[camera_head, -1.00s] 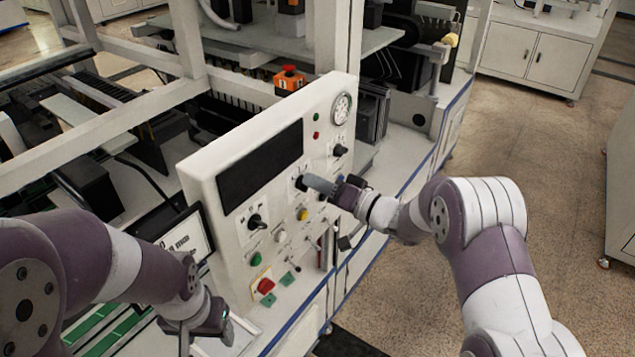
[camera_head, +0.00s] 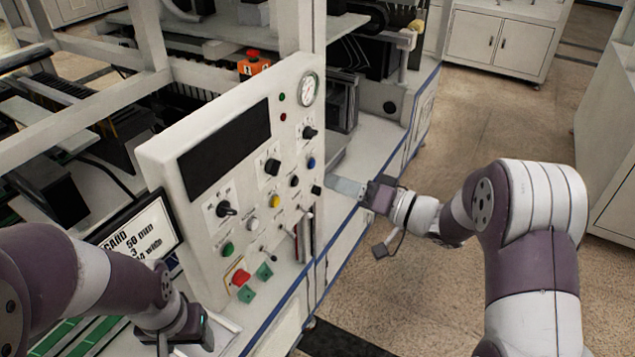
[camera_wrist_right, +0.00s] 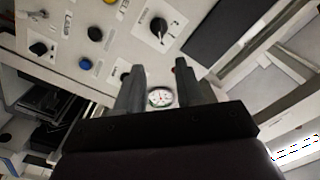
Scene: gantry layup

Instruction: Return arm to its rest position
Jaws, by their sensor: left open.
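My right gripper (camera_head: 338,185) is just right of the white control panel (camera_head: 152,160) in the head view, clear of its knobs. In the right wrist view its two fingers (camera_wrist_right: 154,70) stand apart with nothing between them except the background gauge. My left gripper (camera_head: 186,340) is low at the left, below the panel and near a pale tray; its fingertips are hard to make out. The panel carries a middle black knob (camera_head: 272,167), a lower-left knob (camera_head: 226,209) and an upper-right knob (camera_head: 309,132).
A pressure gauge (camera_head: 309,90) is at the panel's top right. A red emergency button (camera_head: 254,56) stands behind the panel. A text display (camera_head: 140,235) is left of the panel, near my left arm. The floor (camera_head: 440,110) at right is open, with white cabinets (camera_head: 503,38) beyond.

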